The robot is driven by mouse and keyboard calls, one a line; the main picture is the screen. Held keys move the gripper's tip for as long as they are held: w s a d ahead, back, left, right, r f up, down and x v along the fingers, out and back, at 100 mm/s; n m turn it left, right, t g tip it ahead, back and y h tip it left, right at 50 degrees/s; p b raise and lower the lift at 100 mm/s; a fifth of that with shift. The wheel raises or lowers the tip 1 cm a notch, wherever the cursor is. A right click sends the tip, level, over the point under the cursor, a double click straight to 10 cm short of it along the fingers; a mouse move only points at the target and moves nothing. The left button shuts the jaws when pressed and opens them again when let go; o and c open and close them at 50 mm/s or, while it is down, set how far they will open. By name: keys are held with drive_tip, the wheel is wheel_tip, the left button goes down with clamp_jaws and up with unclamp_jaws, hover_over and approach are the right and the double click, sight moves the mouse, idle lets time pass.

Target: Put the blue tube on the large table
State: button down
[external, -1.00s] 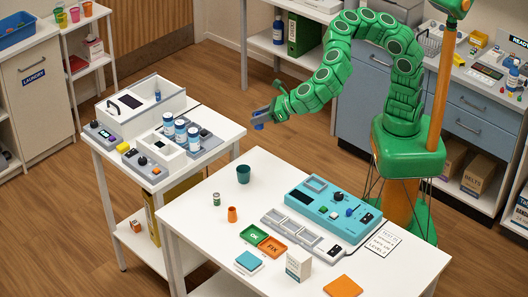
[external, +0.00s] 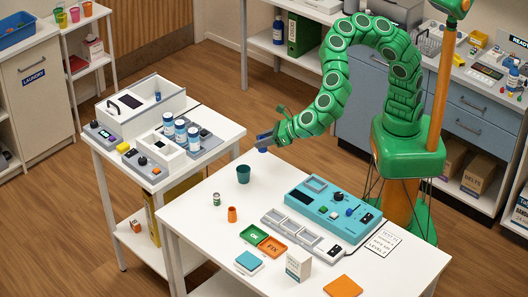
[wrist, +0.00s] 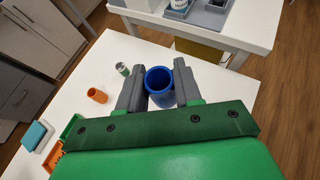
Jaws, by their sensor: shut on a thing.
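The blue tube (external: 262,149) is between the fingers of my gripper (external: 266,138), which is shut on it. In the wrist view the tube (wrist: 159,80) stands between the two grey fingers, its open mouth facing the camera. My gripper holds it in the air near the back edge of the large white table (external: 193,205). In the wrist view the tabletop (wrist: 112,50) shows beyond and to the left of the tube. I cannot tell the exact height of the tube above the top.
A dark green cup (external: 243,174), a small can (external: 216,199) and an orange cup (external: 232,214) stand on the large table. A turquoise device (external: 333,209) lies to the right. A smaller white table (external: 221,131) with bottles stands behind left.

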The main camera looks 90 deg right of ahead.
wheel_tip(320, 180, down, 3)
drive_tip(key=shift+f, duration=0.2)
drive_tip(key=shift+r, duration=2.55)
drive_tip(key=shift+w+a+f+n+y, duration=0.25)
drive_tip(key=shift+w+f+n+y, duration=0.2)
drive_tip(key=shift+w, duration=0.4)
drive_tip(key=w+a+f+n+g+y, duration=0.1)
drive_tip(key=w+a+n+g+y, duration=0.2)
drive_tip(key=w+n+y, duration=0.5)
drive_tip(key=shift+a+f+n+y, duration=0.35)
drive_tip(key=shift+a+n+y, duration=0.5)
drive_tip(key=shift+n+y, duration=0.1)
drive_tip(key=shift+n+g+y, duration=0.4)
drive_tip(key=shift+n+g, duration=0.1)
drive_tip(key=shift+n, duration=0.1)
